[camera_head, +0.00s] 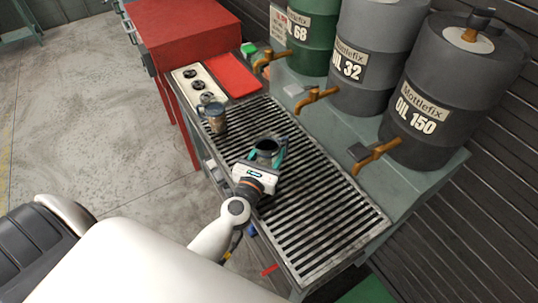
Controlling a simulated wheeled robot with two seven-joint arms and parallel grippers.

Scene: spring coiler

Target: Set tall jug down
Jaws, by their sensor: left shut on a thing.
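My left gripper (261,174) is over the middle of the slatted grate, shut on a dark jug with a teal-green part (266,147). The jug's round open mouth faces up, and my gripper hides much of its front side. I cannot tell whether its base touches the grate (335,220). A second jug-like vessel (216,118), grey-brown and smaller in view, stands at the grate's far left end. I cannot tell which of the two is taller. My right gripper is not in view.
Three oil drums stand behind the grate: green (312,40), grey (375,55) and dark grey (452,90), with brass taps (376,156) reaching toward it. A panel with black knobs (193,85) and a red tray (232,75) lie at the far end. The grate's near right part is clear.

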